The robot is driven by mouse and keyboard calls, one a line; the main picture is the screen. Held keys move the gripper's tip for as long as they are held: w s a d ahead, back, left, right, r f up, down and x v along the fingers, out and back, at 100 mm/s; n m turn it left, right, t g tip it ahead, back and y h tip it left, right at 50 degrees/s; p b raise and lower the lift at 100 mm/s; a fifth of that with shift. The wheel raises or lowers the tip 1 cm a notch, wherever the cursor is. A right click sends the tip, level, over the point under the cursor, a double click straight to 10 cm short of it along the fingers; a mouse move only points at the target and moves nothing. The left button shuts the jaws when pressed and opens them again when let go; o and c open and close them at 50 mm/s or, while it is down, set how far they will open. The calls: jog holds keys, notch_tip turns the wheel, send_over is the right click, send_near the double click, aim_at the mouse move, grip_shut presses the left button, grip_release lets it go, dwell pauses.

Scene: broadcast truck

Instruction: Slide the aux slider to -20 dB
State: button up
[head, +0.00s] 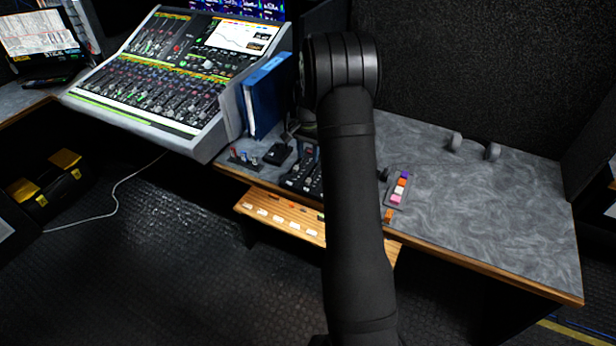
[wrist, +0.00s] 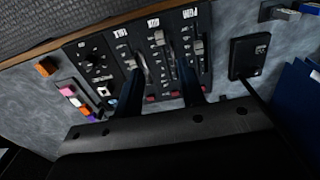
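A black slider panel (wrist: 160,60) lies on the grey desk. Its strips carry small white labels; the middle one seems to read AUX. The aux slider's pale cap (wrist: 158,38) is in that strip, near the label end of its slot. The scale marks are too small to read. My gripper (wrist: 161,74) is open, with two dark fingers apart over the panel, around the lower part of the middle strip. The cap shows beyond the fingertips, and I see no contact. In the head view my arm hides the gripper and part of the panel (head: 297,180).
Coloured blocks (wrist: 72,94) lie left of the panel in the wrist view. A black box (wrist: 248,56) and blue binders (wrist: 298,88) are at right. In the head view a mixing console (head: 185,75) stands left; the desk's right side (head: 500,220) is mostly clear.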

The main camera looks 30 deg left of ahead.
aim_at(308, 180)
notch_tip(308, 180, down, 11)
dwell(0.3)
grip_shut()
